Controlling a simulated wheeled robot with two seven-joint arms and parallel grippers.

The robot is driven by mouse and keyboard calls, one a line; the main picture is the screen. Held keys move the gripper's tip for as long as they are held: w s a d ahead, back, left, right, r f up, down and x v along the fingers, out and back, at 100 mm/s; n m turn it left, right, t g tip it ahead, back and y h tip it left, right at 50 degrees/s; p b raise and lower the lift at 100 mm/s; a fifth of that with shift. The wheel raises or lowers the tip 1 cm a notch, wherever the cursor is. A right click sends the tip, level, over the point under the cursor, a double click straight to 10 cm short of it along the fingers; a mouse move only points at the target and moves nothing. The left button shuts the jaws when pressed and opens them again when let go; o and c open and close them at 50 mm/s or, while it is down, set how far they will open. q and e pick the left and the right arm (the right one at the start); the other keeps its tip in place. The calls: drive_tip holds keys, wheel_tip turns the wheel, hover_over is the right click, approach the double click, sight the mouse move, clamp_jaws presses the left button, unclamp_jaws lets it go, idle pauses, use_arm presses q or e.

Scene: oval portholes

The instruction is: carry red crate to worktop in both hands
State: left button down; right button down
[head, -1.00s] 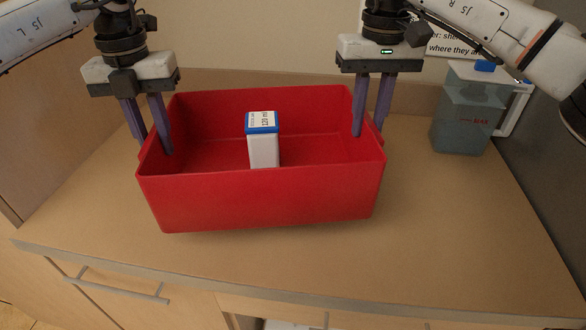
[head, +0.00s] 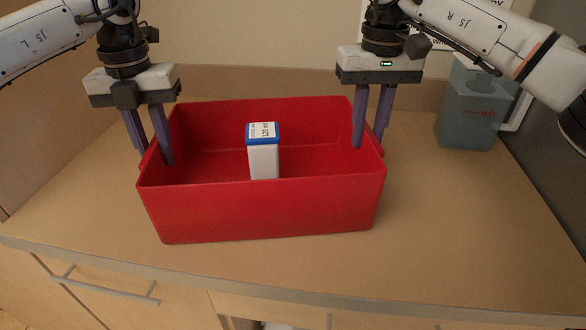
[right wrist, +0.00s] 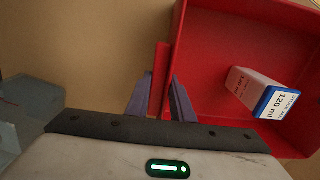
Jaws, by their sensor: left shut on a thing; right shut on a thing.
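The red crate (head: 262,213) is over the wooden worktop (head: 452,235) in the head view, roughly level; I cannot tell whether its base touches the surface. A white box with a blue top (head: 263,152) stands inside it. My left gripper (head: 151,158) is shut on the crate's left wall. My right gripper (head: 368,147) is shut on its right wall. In the right wrist view the fingers (right wrist: 161,92) straddle the red wall (right wrist: 159,80), and the box (right wrist: 262,92) shows inside the crate.
A translucent grey-blue jug (head: 468,112) with a white handle stands at the back right of the worktop, apart from the crate. The surface right of the crate and in front of it is clear. A drawer with a bar handle (head: 105,287) is below the front edge.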

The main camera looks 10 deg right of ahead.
use_arm(q)
drive_tip(key=c, duration=1.5)
unclamp_jaws()
drive_tip(key=shift+a+f, duration=0.1)
drive_tip(key=shift+c, duration=0.2)
use_arm(e)
drive_tip(key=c, duration=1.5)
unclamp_jaws()
drive_tip(key=shift+c, duration=0.2)
use_arm(q)
wheel_tip(320, 180, up, 12)
use_arm(e)
wheel_tip(320, 180, up, 12)
